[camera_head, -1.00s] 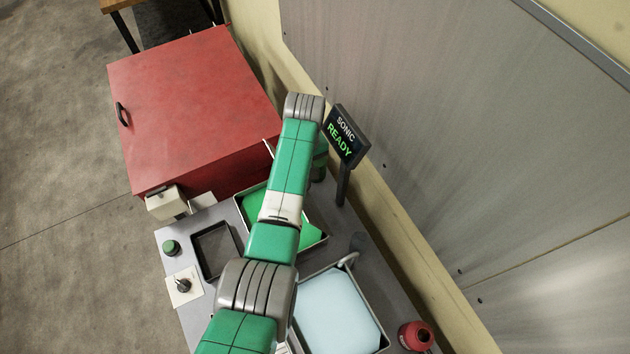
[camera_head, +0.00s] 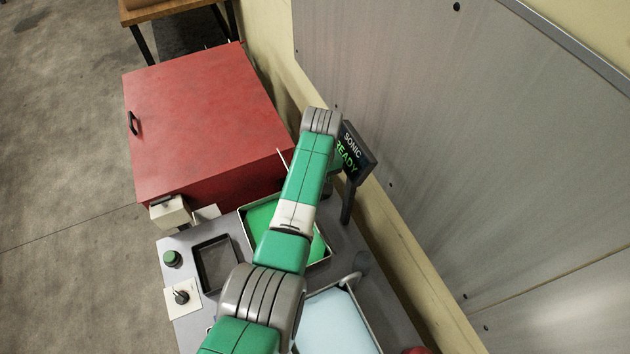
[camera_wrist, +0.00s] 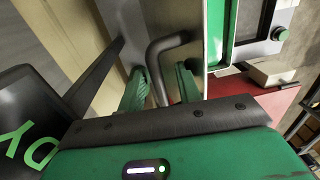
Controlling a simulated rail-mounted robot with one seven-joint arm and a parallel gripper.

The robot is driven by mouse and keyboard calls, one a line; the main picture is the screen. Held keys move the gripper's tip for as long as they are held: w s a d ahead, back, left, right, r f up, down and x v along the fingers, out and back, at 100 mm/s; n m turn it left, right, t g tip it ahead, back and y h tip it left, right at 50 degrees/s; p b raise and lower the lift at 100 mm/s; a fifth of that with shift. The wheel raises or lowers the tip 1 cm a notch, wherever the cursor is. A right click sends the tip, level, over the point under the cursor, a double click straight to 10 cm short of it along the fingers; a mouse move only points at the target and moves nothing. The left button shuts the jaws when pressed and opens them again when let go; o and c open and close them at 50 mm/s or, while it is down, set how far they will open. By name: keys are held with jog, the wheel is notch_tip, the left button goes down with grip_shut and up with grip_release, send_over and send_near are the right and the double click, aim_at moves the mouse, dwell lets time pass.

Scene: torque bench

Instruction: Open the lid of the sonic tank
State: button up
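A dark sign reading SONIC READY (camera_head: 355,152) stands on a post at the back of the bench, partly covered by my arm. A green-filled, pale-rimmed tray (camera_head: 262,216) and a pale blue, rimmed tank (camera_head: 335,322) are partly hidden by my arm. I cannot tell which surface is the sonic tank's lid. A bent grey bar (camera_head: 350,281) shows at the blue tank's back corner. In the wrist view my gripper (camera_wrist: 159,72) has its green fingers apart. A bent grey bar (camera_wrist: 168,43) appears between them; contact is unclear. The head view hides the fingers.
A large red box (camera_head: 205,125) with a dark handle stands beyond the bench. A black-rimmed tray (camera_head: 214,264), a green button (camera_head: 172,258) and a knob (camera_head: 181,296) are at the bench's left. A grey wall panel (camera_head: 470,150) bounds the right.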

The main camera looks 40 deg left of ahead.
jog(key=shift+w+a+r, duration=0.15)
jog(key=shift+r, duration=0.05)
notch_tip(320, 180, up, 8)
jog(key=shift+w, duration=0.3)
jog(key=shift+f, duration=0.15)
